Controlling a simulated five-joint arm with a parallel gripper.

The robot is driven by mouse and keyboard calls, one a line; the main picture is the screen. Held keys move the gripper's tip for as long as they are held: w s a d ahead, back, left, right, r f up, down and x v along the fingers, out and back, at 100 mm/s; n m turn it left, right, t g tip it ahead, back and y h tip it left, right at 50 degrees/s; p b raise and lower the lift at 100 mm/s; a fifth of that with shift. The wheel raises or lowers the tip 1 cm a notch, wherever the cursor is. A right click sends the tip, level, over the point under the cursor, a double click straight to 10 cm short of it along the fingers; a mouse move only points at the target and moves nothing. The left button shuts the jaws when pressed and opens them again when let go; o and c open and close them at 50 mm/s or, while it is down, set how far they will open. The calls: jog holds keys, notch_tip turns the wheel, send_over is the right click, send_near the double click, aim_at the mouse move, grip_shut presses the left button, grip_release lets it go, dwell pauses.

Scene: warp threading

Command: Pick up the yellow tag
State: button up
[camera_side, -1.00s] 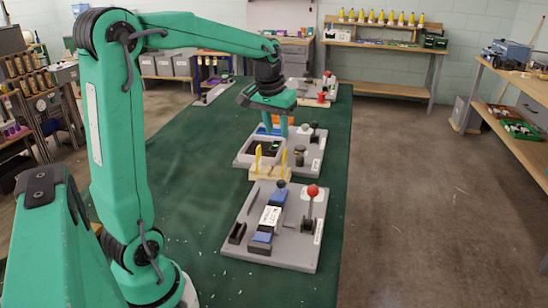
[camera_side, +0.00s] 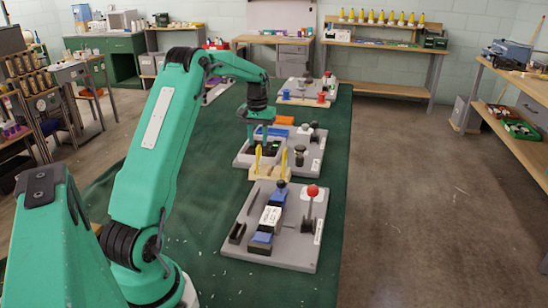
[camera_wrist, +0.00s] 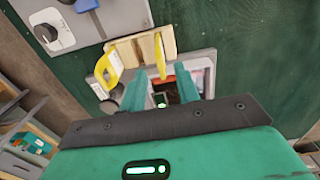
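Two yellow upright pieces stand on a light wooden block in the middle of the table, one at the left end (camera_side: 258,157) and one at the right end (camera_side: 284,158). In the wrist view they also show, one with a white patch (camera_wrist: 107,72) and one narrow (camera_wrist: 160,56). I cannot tell which is the task's tag. My gripper (camera_side: 263,146) points down over the grey tray behind the block. In the wrist view its two teal fingers (camera_wrist: 162,92) are apart, with dark compartments between and below them. It is apart from both yellow pieces.
The wooden block (camera_side: 270,173) stands in front of the grey tray (camera_side: 240,160). Nearer is a grey board (camera_side: 290,245) with a red-knobbed lever (camera_side: 313,191). An orange piece (camera_side: 284,120) lies behind the tray.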

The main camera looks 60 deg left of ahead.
aim_at(259, 156)
jog(key=shift+f, duration=1.35)
jog(key=shift+w+a+f, duration=0.15)
jog(key=shift+f, duration=2.45)
grip_shut()
